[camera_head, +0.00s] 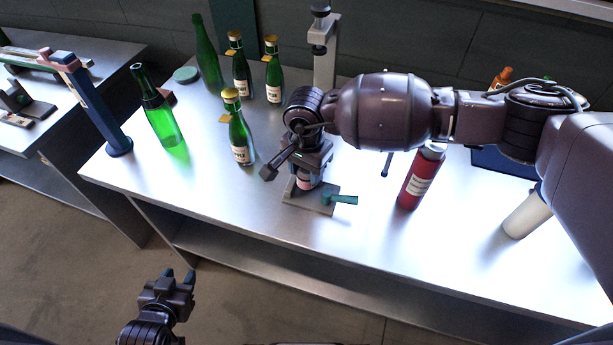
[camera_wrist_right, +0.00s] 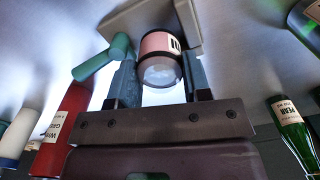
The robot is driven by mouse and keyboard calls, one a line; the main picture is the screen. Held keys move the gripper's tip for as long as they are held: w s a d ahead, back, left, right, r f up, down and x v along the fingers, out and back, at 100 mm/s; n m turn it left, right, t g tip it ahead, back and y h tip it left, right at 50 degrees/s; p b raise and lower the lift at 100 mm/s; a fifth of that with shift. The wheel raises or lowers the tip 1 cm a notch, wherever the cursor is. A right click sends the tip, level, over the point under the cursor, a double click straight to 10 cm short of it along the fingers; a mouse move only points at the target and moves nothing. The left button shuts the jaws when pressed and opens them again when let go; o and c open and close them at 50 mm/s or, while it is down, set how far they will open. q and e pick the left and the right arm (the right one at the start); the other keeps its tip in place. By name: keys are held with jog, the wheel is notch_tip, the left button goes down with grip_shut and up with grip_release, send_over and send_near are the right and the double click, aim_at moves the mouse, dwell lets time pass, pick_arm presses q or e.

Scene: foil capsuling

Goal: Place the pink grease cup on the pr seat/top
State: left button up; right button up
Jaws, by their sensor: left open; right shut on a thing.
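The pink grease cup (camera_wrist_right: 157,45), with dark bands and a label, sits between the fingers of my right gripper (camera_wrist_right: 160,72), which is shut on it. In the head view my right gripper (camera_head: 306,178) points down over a grey plate (camera_head: 295,196) with a green lever (camera_head: 343,199), and a sliver of the cup (camera_head: 304,184) shows under it. The plate (camera_wrist_right: 192,20) and green lever (camera_wrist_right: 100,62) lie just beyond the cup in the wrist view. I cannot tell whether the cup touches the plate. My left gripper (camera_head: 178,276) is open and empty, off the table's front.
Green bottles, some with gold tops (camera_head: 238,130), stand left of the plate. A red bottle (camera_head: 421,178) and a white cylinder (camera_head: 527,214) stand to the right. A grey stand (camera_head: 325,60) is behind. The table's front strip (camera_head: 400,250) is clear.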

aim_at(306, 179)
pick_arm(q)
jog(key=shift+w+r, duration=0.2)
jog(key=shift+w, duration=0.1)
pick_arm(e)
jog(key=shift+f, duration=1.5)
jog(key=shift+f, duration=0.15)
jog(key=o, duration=0.8)
jog(key=shift+c, duration=0.2)
pick_arm(q)
jog(key=shift+s+f, duration=0.1)
jog(key=shift+f, duration=0.1)
jog(key=shift+s+r, duration=0.1)
jog(key=shift+s, duration=0.05)
pick_arm(e)
jog(key=shift+r, duration=0.45)
pick_arm(q)
jog(key=shift+f+b, duration=0.5)
jog(key=shift+f, duration=0.05)
pick_arm(e)
notch_tip(306, 179, up, 11)
jog(key=shift+r, duration=0.2)
jog(key=shift+s, duration=0.1)
